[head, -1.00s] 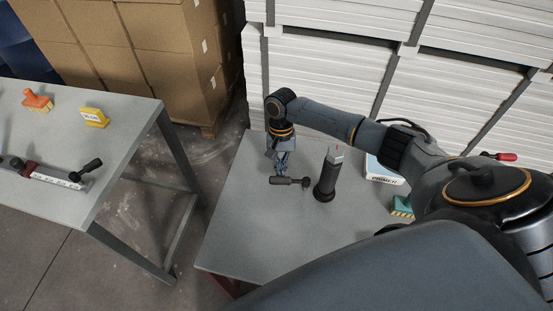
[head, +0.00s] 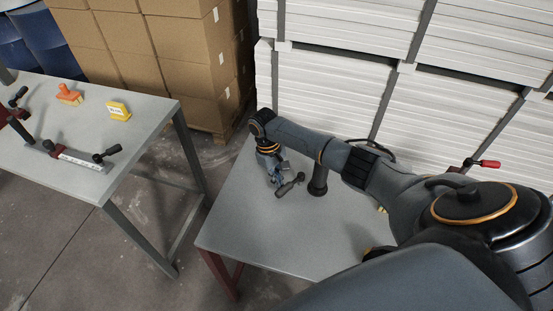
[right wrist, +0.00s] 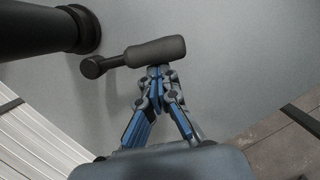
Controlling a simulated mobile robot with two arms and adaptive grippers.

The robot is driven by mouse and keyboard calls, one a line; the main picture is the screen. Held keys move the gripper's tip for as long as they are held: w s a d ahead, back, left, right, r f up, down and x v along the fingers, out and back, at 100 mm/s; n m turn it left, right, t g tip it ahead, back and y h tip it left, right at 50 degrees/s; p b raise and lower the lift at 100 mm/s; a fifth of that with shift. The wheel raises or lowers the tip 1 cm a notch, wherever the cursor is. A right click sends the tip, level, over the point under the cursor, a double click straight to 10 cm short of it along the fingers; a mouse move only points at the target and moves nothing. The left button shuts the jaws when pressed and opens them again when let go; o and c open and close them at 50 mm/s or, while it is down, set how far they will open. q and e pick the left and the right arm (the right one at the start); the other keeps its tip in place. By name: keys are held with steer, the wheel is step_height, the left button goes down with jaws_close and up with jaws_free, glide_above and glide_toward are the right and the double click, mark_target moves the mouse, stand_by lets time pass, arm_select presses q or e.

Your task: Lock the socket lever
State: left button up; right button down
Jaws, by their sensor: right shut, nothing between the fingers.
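The socket lever (head: 289,187) is a dark handle with a thick grip and a thin knobbed end, low over the near table; it also shows in the right wrist view (right wrist: 155,52). A dark upright post (head: 318,179) stands on a round base just right of it; its top is hidden behind my arm. The post also shows in the right wrist view (right wrist: 35,30). My right gripper (head: 277,181) is shut and empty. In the right wrist view its fingertips (right wrist: 158,72) are against or very close to the grip's side; contact is unclear. My left gripper is out of view.
The near table (head: 250,235) is clear in front of the lever. A second table (head: 130,165) at left holds a ruled bar (head: 75,158), an orange stamp-like item (head: 69,95) and a yellow block (head: 118,111). Cardboard boxes (head: 180,60) and stacked white boards (head: 325,90) stand behind.

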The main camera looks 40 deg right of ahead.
steer(key=shift+s, duration=0.4)
steer(key=shift+s+p, duration=0.25)
steer(key=shift+p, duration=0.1)
steer(key=shift+a, duration=0.1)
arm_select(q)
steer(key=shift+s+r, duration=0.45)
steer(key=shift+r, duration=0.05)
